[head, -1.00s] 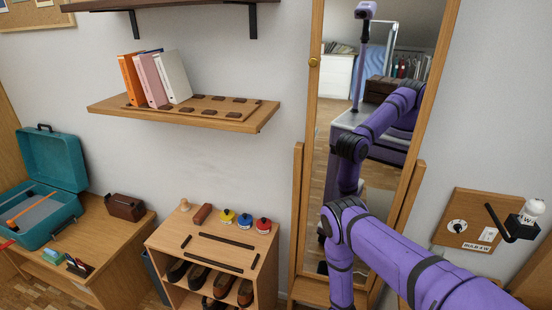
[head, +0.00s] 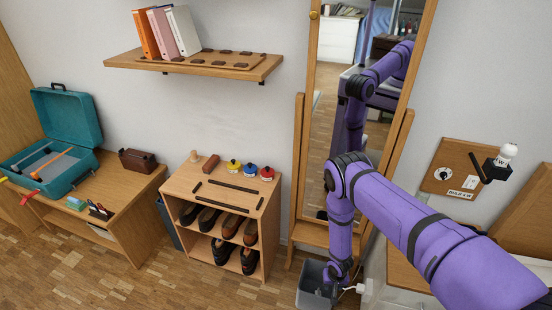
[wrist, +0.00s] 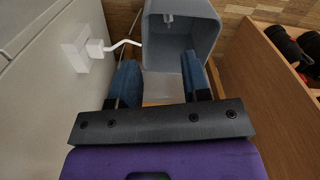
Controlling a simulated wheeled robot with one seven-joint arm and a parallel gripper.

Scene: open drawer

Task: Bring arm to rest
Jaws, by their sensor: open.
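My purple arm reaches down on the right of the head view, in front of the standing mirror (head: 330,120). My gripper (wrist: 160,62) points down, with its two blue fingers apart and nothing seen between them. In the head view my gripper (head: 331,286) is small, low down at a grey bin (head: 308,295). In the wrist view the bin (wrist: 180,55) lies just beyond the fingertips, its opening showing a small pale item that I cannot identify. Whether the fingers touch the bin is unclear.
A white plug (wrist: 95,48) with a cord sits on the pale cabinet side, left of my gripper in the wrist view. A shoe rack (head: 225,200) stands left of the mirror. A desk (head: 105,205) holds a teal case (head: 70,125). Bare floor (head: 190,285) lies in front.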

